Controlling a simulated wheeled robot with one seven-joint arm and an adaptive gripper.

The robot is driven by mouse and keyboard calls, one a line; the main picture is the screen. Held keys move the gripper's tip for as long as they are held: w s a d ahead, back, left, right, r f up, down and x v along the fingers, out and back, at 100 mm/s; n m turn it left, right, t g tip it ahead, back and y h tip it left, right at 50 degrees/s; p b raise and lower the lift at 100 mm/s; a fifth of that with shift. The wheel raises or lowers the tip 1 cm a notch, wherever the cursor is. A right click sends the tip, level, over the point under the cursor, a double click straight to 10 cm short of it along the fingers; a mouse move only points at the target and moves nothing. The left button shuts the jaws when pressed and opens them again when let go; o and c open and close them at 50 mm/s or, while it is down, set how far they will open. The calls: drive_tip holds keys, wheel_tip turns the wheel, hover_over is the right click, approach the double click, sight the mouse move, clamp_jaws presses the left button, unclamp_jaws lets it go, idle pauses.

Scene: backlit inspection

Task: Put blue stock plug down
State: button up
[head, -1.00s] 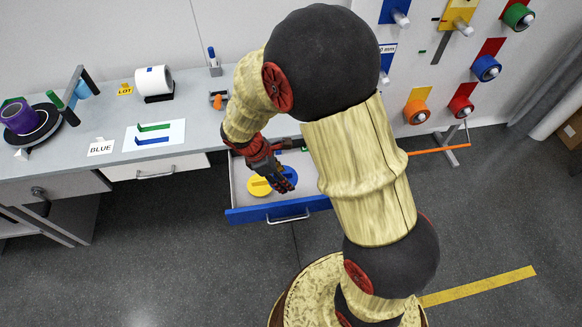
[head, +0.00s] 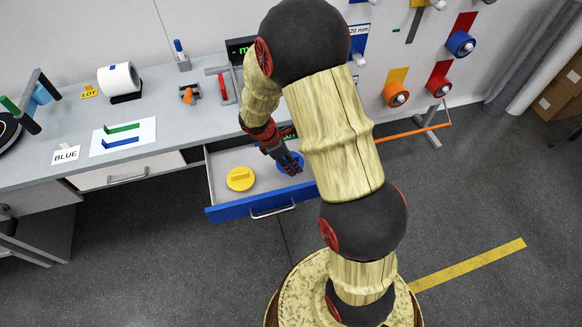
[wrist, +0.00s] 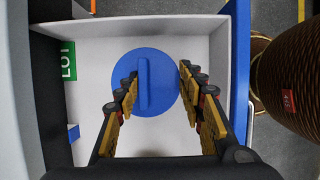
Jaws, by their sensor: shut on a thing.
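The blue stock plug (wrist: 160,95) is a round blue disc with a raised bar across it, in the wrist view. My gripper (wrist: 160,72) has one finger near the bar and the other at the disc's right edge, and is shut on the plug. In the head view my gripper (head: 292,168) is over the open drawer, partly hiding the blue plug (head: 283,158). I cannot tell whether the plug touches the drawer floor. A yellow plug (head: 240,179) lies to the left in the drawer (head: 222,157).
The drawer's blue front (head: 235,213) and pale walls surround my gripper. A green LOT label (wrist: 68,61) is at the left in the wrist view. The desk (head: 60,120) above holds a white roll (head: 117,79) and a BLUE card (head: 65,155).

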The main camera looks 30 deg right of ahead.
drive_tip(key=shift+f+b, duration=0.3)
drive_tip(key=shift+f, duration=0.65)
drive_tip(key=shift+f, duration=0.15)
drive_tip(key=o, duration=1.2)
drive_tip(key=s+a+r+m+t+y+p, duration=0.1)
drive_tip(key=s+a+r+m+p, duration=0.15)
drive_tip(key=r, duration=0.65)
drive_tip(key=s+a+r+m+t+p, duration=0.1)
drive_tip(key=a+r+m, duration=0.15)
drive_tip(key=r, duration=0.75)
drive_tip(key=s+a+r+m+t+y+p, duration=0.1)
drive_tip(key=s+a+r+m+p, duration=0.15)
drive_tip(key=r, duration=0.65)
drive_tip(key=s+a+r+m+t, duration=0.1)
drive_tip(key=s+a+r+m, duration=0.1)
drive_tip(key=s+r, duration=0.1)
drive_tip(key=s+a+r+m+t+y, duration=0.1)
drive_tip(key=s+a+r+m, duration=0.1)
drive_tip(key=s, duration=0.3)
drive_tip(key=s+a+r+m+t+y, duration=0.1)
drive_tip(key=s+a+r+m, duration=0.1)
drive_tip(key=s+r+m, duration=0.1)
drive_tip(key=shift+s+r+m+t+b, duration=0.3)
drive_tip(key=shift+s+r+t, duration=0.1)
drive_tip(key=shift+s+r, duration=0.4)
